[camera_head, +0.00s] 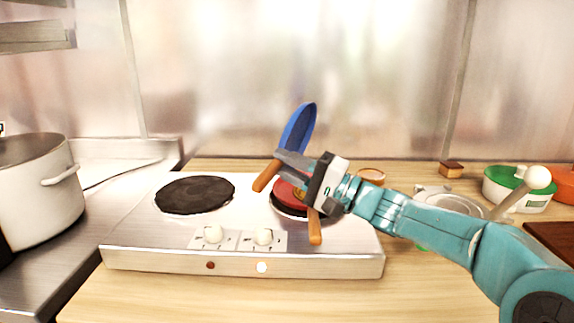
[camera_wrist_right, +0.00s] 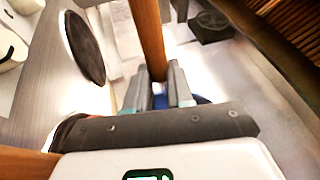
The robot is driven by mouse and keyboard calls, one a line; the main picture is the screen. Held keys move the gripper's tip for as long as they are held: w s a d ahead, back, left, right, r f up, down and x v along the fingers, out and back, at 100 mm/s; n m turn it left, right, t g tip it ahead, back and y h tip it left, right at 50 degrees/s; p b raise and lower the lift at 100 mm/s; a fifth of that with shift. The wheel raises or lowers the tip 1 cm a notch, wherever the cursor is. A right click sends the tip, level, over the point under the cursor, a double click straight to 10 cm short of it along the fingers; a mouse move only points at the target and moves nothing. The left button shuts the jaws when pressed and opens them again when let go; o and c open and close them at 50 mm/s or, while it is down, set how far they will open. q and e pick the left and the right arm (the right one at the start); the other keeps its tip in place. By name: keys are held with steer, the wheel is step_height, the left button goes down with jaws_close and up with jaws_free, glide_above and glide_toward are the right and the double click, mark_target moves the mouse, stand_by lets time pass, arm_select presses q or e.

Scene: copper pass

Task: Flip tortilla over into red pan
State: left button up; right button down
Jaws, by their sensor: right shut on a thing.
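My right gripper (camera_head: 283,159) is shut on the wooden handle (camera_head: 266,176) of a blue pan (camera_head: 299,128). The blue pan is tipped steeply on its edge in the air above the stove. In the right wrist view the handle (camera_wrist_right: 148,40) stands between the fingers (camera_wrist_right: 160,92). The red pan (camera_head: 286,192) sits on the right burner, partly hidden behind my gripper, with its wooden handle (camera_head: 315,228) pointing to the front. I see no tortilla; the inside of the red pan is mostly hidden. My left gripper is not in view.
The steel stove (camera_head: 150,245) has an empty dark left burner (camera_head: 195,195) and two knobs at the front. A large pot (camera_head: 38,195) stands at the left. A green-and-white container (camera_head: 517,190) stands at the right. The wooden counter in front is clear.

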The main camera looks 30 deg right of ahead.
steer(key=shift+w+a+r+p, duration=0.25)
steer(key=shift+r+p, duration=0.35)
steer(key=shift+r, duration=0.35)
steer(key=shift+w+a+r+p, duration=0.15)
steer(key=shift+w+r+p, duration=0.15)
steer(key=shift+r+p, duration=0.45)
steer(key=shift+w+a+r+p, duration=0.25)
steer(key=shift+r+p, duration=0.15)
steer(key=shift+r, duration=0.7)
steer(key=shift+d, duration=0.1)
